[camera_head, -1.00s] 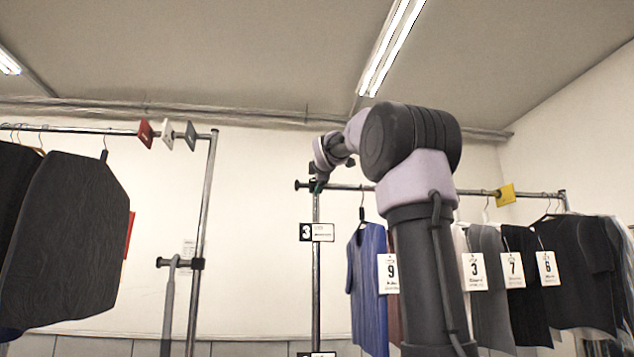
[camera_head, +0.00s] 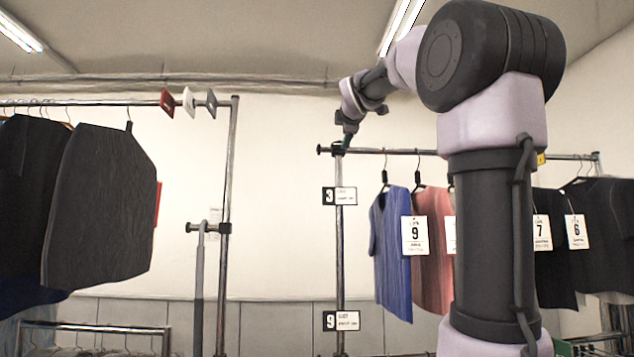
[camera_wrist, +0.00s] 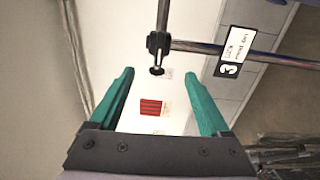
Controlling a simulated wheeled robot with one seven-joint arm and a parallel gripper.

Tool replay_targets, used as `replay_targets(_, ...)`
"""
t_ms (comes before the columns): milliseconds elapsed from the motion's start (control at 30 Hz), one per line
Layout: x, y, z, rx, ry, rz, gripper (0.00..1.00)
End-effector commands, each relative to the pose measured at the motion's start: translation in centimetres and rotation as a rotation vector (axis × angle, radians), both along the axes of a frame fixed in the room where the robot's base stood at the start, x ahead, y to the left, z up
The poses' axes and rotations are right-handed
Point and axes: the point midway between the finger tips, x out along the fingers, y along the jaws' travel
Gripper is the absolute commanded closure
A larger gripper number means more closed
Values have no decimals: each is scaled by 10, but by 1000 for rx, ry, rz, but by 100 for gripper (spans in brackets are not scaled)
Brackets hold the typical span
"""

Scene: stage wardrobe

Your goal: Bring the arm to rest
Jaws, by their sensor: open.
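My gripper (camera_wrist: 158,88) is open in the wrist view, its two green fingers apart with nothing between them. In the head view my gripper (camera_head: 345,142) is small, close to the left end of the right-hand rail; I cannot tell whether it touches. My arm rises at the right of the head view and bends left at the top. It hides part of the right-hand garments.
The right rack's rail (camera_head: 400,151) carries a blue garment (camera_head: 392,250), a pink garment (camera_head: 432,268) and dark ones. The rack's upright (camera_wrist: 163,15) stands just beyond the fingertips. The left rack (camera_head: 228,190) holds dark garments (camera_head: 100,205). Bare wall lies between the racks.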

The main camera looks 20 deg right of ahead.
Motion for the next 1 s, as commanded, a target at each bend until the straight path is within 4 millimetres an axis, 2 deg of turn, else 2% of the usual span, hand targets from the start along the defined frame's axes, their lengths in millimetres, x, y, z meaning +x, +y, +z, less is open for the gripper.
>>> replay_targets(233, -2, 2, -6, 27, 6, 3, 19)
replay_targets(267, -3, 3, -11, 51, 11, 5, 19)
replay_targets(367, -15, 13, -47, 218, 47, 12, 19)
replay_targets(467, -37, 28, -106, 493, 109, 2, 19)
replay_targets(500, -48, 36, -134, 618, 138, -12, 19)
replay_targets(567, -67, 48, -175, 803, 185, -44, 19)
replay_targets(600, -80, 56, -202, 923, 214, -72, 19)
replay_targets(800, -154, 96, -330, 1461, 360, -288, 19)
replay_targets(900, -190, 114, -381, 1668, 416, -424, 19)
replay_targets(1000, -219, 127, -418, 1816, 455, -543, 19)
